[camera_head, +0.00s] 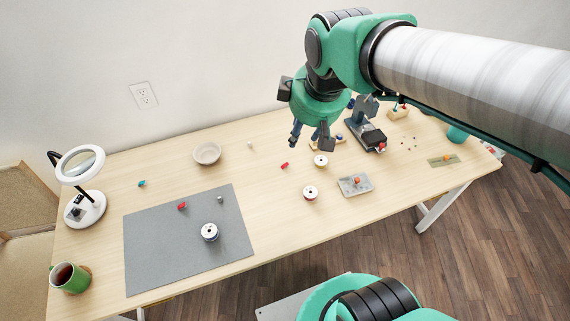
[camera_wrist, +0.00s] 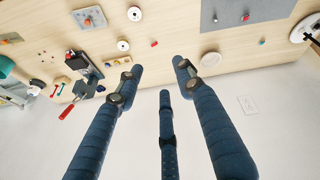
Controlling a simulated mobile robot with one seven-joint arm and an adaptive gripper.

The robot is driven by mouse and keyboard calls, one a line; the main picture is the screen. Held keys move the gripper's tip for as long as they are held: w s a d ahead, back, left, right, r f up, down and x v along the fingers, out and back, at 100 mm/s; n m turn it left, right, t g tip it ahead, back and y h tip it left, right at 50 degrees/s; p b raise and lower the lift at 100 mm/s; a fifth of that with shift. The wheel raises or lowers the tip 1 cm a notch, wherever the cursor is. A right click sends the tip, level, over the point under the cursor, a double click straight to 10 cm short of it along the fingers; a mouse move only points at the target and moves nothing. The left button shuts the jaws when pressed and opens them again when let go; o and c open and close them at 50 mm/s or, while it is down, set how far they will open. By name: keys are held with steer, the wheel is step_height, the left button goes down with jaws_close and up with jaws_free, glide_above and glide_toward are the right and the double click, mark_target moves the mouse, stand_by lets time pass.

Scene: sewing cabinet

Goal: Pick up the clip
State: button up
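Several small clip-like pieces lie about, and I cannot tell which is the task's clip. A red one (camera_head: 284,165) lies on bare wood near the table's middle, and also shows in the wrist view (camera_wrist: 154,44). Another red one (camera_head: 182,206) lies on the grey mat, also in the wrist view (camera_wrist: 245,18). A teal one (camera_head: 142,183) lies left of the bowl, also in the wrist view (camera_wrist: 297,60). My gripper (camera_head: 311,140) is above the table's back part, apart from them all. In the wrist view its blue fingers (camera_wrist: 158,65) are spread and empty.
A grey mat (camera_head: 150,250) bears a spool (camera_head: 209,232). Two more spools (camera_head: 310,192) (camera_head: 321,161), a grey tray (camera_head: 346,189) and a dark machine (camera_head: 365,136) stand to the right. A bowl (camera_head: 207,153), magnifier lamp (camera_head: 84,207) and green mug (camera_head: 68,279) are left.

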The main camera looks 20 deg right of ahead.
steer(key=w+f+n+g+p, duration=0.1)
steer(key=w+f+n, duration=0.35)
steer(key=w, duration=0.35)
steer(key=n+g+p, duration=0.3)
steer(key=n+p, duration=0.1)
steer(key=n, duration=1)
glide_above(284, 165)
step_height(284, 165, down, 22)
steer(key=shift+w+f, duration=0.1)
steer(key=shift+f, duration=0.2)
steer(key=shift+f+b, duration=0.9)
steer(key=shift+f, duration=3.4)
